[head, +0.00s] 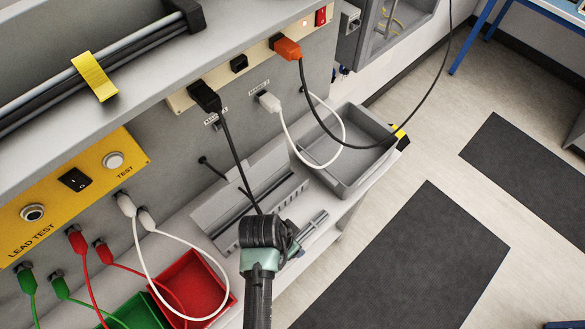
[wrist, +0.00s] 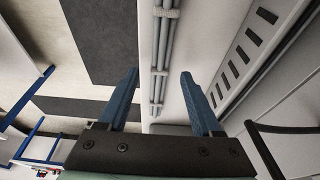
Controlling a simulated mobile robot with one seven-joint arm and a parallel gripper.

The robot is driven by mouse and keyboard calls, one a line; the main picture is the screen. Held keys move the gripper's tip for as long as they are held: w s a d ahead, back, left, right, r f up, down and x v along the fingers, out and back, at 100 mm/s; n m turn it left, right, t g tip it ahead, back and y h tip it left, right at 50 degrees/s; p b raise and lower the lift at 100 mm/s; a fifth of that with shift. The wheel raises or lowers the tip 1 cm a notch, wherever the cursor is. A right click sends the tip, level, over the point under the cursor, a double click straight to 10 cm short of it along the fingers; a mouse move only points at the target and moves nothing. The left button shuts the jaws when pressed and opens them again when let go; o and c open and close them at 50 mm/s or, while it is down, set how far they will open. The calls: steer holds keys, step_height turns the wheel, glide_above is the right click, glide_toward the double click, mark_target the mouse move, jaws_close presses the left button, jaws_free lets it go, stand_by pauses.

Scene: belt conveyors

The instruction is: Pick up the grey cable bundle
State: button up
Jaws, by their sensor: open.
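The grey cable bundle (wrist: 163,40) is several parallel grey strands held by ties. In the wrist view it runs from the top edge down between the fingers of my gripper (wrist: 158,78). The blue fingers are open, one on each side of its line, with nothing gripped. How far the bundle lies beyond the fingertips is hard to tell. In the head view a short grey bundle (head: 313,226) lies near the shelf's front edge, just right of my gripper (head: 291,238), which partly hides it. The fingers are small and dark there.
A slotted grey trunking (head: 232,200) lies behind my gripper. A grey tray (head: 358,178) stands to the right. A red bin (head: 226,303) and green bin (head: 150,303) stand left. A black cable (head: 232,148) hangs close to my wrist. White leads loop nearby. Open floor is right.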

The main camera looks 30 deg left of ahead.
steer(key=shift+w+f, duration=0.1)
steer(key=shift+f, duration=0.55)
steer(key=shift+c, duration=0.2)
jaws_close()
